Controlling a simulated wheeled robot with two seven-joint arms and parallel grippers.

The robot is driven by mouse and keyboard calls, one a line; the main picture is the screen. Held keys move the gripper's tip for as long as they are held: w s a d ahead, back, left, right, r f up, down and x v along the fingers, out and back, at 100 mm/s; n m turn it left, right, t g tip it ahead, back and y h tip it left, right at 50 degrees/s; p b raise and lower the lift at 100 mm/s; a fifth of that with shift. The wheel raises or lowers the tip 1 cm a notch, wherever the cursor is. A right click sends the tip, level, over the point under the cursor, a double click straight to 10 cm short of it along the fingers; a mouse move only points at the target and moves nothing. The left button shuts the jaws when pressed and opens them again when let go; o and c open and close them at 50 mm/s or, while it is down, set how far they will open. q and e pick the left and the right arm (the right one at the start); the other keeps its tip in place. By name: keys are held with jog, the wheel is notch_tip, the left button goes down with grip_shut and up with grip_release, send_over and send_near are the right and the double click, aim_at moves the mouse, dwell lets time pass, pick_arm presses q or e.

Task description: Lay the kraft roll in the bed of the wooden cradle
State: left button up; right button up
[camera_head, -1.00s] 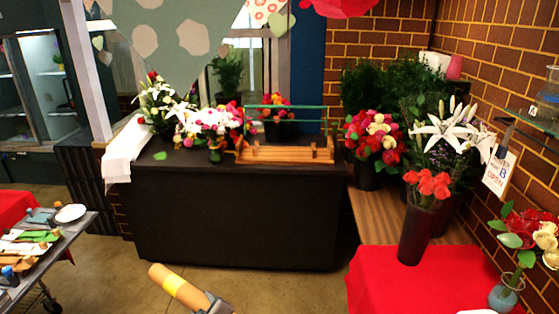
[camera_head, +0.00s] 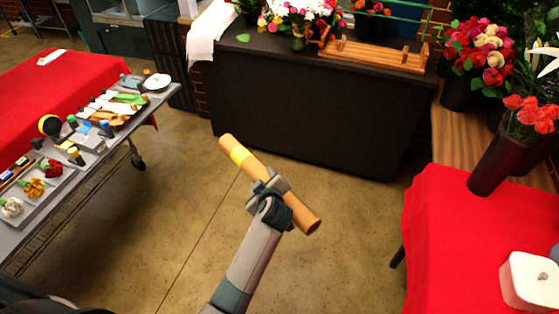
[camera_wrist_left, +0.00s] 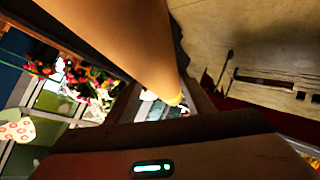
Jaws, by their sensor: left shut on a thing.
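The kraft roll (camera_head: 302,216) is a brown tube with a yellow band near its far left end. My left gripper (camera_head: 268,187) is shut around its middle and holds it tilted in the air over the floor, in front of the dark counter. In the left wrist view the roll (camera_wrist_left: 125,40) fills the upper middle, close to the camera. The wooden cradle (camera_head: 375,54) stands on the counter top at the back, apart from the roll, with upright posts and a green rail above it. My right gripper is not in view.
The dark counter (camera_head: 310,105) stands ahead, with flower bouquets on it. A grey cart (camera_head: 100,152) with tools and small flowers is at the left. A red-covered table (camera_head: 440,235) with a white box (camera_head: 532,280) is at the right. Open floor lies between.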

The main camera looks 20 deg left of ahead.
pick_arm(q)
jog(key=s+d+r+m+h+b, duration=0.1)
jog(key=s+r+m+h+b, duration=0.1)
jog(key=s, duration=0.4)
jog(key=s+d+r+m+t+h+b, duration=0.1)
jog(key=s+d+r+m+h+b, duration=0.1)
jog(key=s+r+b, duration=0.3)
jog(key=shift+s+d+m+h+b, duration=0.2)
jog(key=shift+s+m+h+b, duration=0.15)
jog(key=shift+m+h+b, duration=0.4)
jog(key=shift+d, duration=0.1)
